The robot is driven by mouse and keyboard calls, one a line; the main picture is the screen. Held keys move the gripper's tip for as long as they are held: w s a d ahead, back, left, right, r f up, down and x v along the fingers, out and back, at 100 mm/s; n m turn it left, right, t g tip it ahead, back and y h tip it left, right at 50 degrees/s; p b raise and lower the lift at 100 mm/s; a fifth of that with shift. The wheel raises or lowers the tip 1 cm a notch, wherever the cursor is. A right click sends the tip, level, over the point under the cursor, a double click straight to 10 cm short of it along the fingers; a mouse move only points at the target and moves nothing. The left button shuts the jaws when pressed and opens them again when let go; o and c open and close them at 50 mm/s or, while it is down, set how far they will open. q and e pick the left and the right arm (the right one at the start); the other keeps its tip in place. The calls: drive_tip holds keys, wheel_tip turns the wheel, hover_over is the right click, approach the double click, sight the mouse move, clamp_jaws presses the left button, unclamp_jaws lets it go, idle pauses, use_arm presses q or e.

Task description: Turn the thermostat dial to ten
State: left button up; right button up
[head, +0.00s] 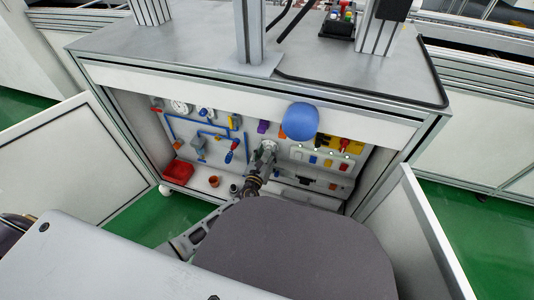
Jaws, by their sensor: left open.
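My left gripper (265,157) reaches into the open cabinet under the bench, its fingers up against the middle of the back panel. It is open. A pale round part (269,146) shows at its fingertips and may be the thermostat dial. The gripper covers much of it, so its marks and setting cannot be read. I cannot tell whether the fingers touch it. My right gripper is not in view.
Blue pipes (190,127), a round gauge (180,106) and coloured valves fill the panel's left side. A blue rounded object (300,121) hangs right of the gripper. A red bin (178,172) stands lower left. Open doors (68,160) flank the cabinet.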

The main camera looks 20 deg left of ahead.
use_arm(q)
clamp_jaws()
idle(0.3)
drive_tip(key=shift+m+p, duration=0.4)
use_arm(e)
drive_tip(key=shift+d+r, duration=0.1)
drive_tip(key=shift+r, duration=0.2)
use_arm(q)
drive_tip(key=m+p, duration=0.2)
drive_tip(key=shift+r+m, duration=0.15)
drive_tip(key=shift+m, duration=0.15)
drive_tip(key=m+p, duration=0.2)
drive_tip(key=m, duration=0.1)
drive_tip(key=shift+m, duration=0.4)
drive_tip(key=m+p, duration=0.2)
drive_tip(key=m, duration=0.1)
drive_tip(key=shift+d, duration=0.1)
drive_tip(key=shift+f+m+p, duration=0.2)
drive_tip(key=shift+m+p, duration=0.5)
drive_tip(key=shift+m, duration=0.2)
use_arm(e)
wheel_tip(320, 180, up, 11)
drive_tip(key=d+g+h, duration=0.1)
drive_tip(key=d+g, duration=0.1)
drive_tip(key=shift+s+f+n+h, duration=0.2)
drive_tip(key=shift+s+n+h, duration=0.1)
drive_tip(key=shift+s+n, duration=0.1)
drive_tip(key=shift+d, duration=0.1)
